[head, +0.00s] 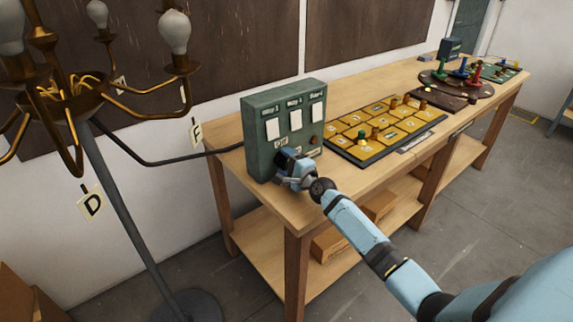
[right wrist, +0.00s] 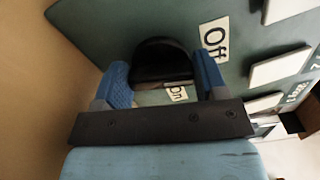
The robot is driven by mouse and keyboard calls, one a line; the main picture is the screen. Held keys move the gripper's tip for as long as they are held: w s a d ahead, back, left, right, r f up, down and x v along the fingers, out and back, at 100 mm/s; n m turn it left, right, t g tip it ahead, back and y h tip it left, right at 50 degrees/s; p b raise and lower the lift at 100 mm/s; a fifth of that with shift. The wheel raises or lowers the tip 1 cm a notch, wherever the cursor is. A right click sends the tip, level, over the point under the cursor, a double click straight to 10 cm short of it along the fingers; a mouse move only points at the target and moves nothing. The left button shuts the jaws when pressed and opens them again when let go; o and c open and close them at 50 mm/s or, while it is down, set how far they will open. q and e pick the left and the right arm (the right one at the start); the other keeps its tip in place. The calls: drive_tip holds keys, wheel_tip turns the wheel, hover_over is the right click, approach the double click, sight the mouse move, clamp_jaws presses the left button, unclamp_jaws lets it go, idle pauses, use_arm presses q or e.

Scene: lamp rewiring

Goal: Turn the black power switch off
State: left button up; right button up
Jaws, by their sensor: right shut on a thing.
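The black power switch (right wrist: 158,62) is a dark rounded knob on the green control box (head: 262,130). In the right wrist view it sits between my two blue fingers, and my right gripper (right wrist: 164,80) is shut on it. An "Off" label (right wrist: 214,42) is in plain view to the right of the switch. An "On" label (right wrist: 177,94) shows partly, just below the knob and between the fingers. In the head view my right gripper (head: 291,165) is at the low front of the box and hides the switch. My left gripper is not in view.
The box stands on the near left end of a wooden workbench (head: 375,180). A brass lamp (head: 70,105) stands at left, with a black cable running to the box.

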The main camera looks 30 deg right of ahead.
drive_tip(key=shift+f+n, duration=0.1)
drive_tip(key=shift+n, duration=1)
drive_tip(key=o, duration=0.9)
drive_tip(key=shift+o, duration=0.2)
drive_tip(key=s, duration=0.9)
drive_tip(key=s+d, duration=0.1)
drive_tip(key=s, duration=0.4)
